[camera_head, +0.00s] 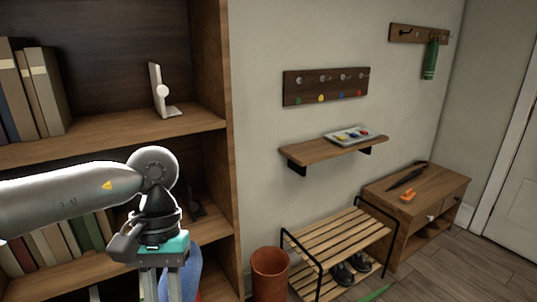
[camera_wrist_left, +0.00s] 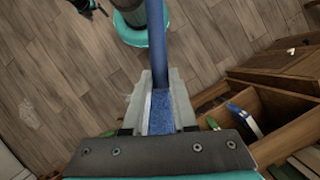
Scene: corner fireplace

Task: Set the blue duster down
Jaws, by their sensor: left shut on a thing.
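The blue duster is between the fingers of my left gripper (camera_wrist_left: 160,105). In the left wrist view its blue shaft (camera_wrist_left: 156,45) runs up from the jaws. In the head view my left gripper (camera_head: 165,285) points down in front of the bookcase, with its fingertips cut off by the lower edge. A blue part (camera_head: 193,277) shows just right of the fingers, apparently the duster. The rest of the duster is hidden or out of frame. A small dark part at the top left of the wrist view may be my right gripper (camera_wrist_left: 88,8); its jaws cannot be made out.
The bookcase (camera_head: 130,127) holds books and a white stand (camera_head: 160,92). To its right are a terracotta bin (camera_head: 269,274), a slatted shoe rack (camera_head: 335,238), a wall shelf (camera_head: 325,151) with a tray, and a wooden bench (camera_head: 440,186) with a dark long object and an orange item.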

